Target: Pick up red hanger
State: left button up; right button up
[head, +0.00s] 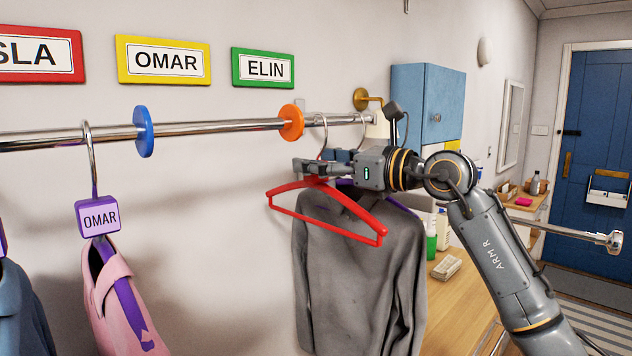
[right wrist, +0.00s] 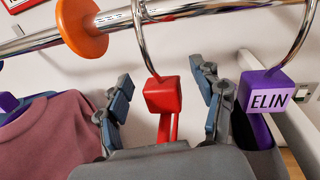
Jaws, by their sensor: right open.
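The red hanger (head: 375,229) hangs by its metal hook from the rail, just right of the orange disc, in front of a grey garment (head: 350,270). No garment shows on its red bar. Its red block and stem (right wrist: 163,95) show in the right wrist view. My right gripper (head: 312,166) is at the top of the red hanger, below the rail. It is open, with one finger on each side of the red block (right wrist: 160,88), apparently apart from it. The gripper hides part of the block in the head view. My left gripper is not in view.
A purple ELIN hanger (right wrist: 268,90) hangs close right of my right fingers. The rail (head: 215,127) carries a blue disc (head: 143,131) and an orange disc (head: 291,122). A purple OMAR hanger (head: 97,215) with a pink garment hangs left. A blue cabinet (head: 428,95) stands behind.

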jog(key=shift+w+a, duration=0.25)
jog(key=shift+a, duration=0.15)
jog(key=shift+d, duration=0.15)
jog(key=shift+c, duration=0.6)
grip_shut()
jog(key=shift+r, duration=0.1)
